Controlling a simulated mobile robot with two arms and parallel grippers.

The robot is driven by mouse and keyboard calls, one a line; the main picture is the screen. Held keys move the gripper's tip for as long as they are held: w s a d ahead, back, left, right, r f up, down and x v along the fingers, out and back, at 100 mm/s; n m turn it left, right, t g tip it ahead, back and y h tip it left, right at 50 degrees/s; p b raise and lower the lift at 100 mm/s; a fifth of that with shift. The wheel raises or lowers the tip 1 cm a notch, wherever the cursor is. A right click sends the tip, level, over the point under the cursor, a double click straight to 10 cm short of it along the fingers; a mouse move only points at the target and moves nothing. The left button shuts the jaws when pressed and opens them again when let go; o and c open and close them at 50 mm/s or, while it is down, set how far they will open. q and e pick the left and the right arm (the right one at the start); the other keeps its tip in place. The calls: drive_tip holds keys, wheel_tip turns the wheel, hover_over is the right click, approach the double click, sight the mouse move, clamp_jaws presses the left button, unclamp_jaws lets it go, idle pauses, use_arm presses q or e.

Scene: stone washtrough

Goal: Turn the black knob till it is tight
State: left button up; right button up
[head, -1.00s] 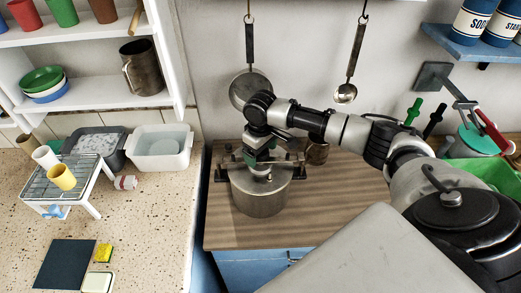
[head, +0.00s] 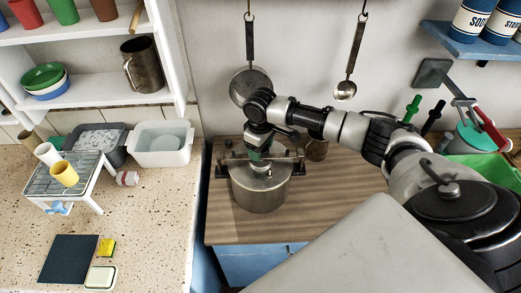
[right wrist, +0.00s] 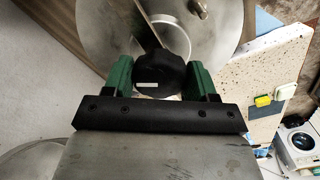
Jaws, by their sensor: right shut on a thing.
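The black knob (right wrist: 160,74) sits over the lid of a steel pot, with a pale mark on its side. In the right wrist view it is between the two green fingers of my right gripper (right wrist: 160,82), which is shut on it. In the head view my right gripper (head: 258,160) points down at the top of the steel pot (head: 261,193) and hides the knob. A bar with dark ends lies across the pot's top. My left gripper is not in view.
The pot stands on a wooden worktop (head: 340,205). A ladle (head: 345,88) and a round pan (head: 251,86) hang on the wall behind. To the left, a speckled counter (head: 150,230) holds a wire rack (head: 62,182) with cups and two basins.

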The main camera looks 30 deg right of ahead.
drive_tip(key=shift+r+m+p, duration=0.15)
drive_tip(key=shift+m+p, duration=1.45)
drive_tip(key=shift+p, duration=0.05)
drive_tip(key=shift+m+p, duration=0.4)
drive_tip(key=shift+m, duration=1)
drive_tip(key=m, duration=0.9)
drive_tip(key=shift+m, duration=0.3)
drive_tip(key=o, duration=0.7)
drive_tip(key=shift+o, duration=0.2)
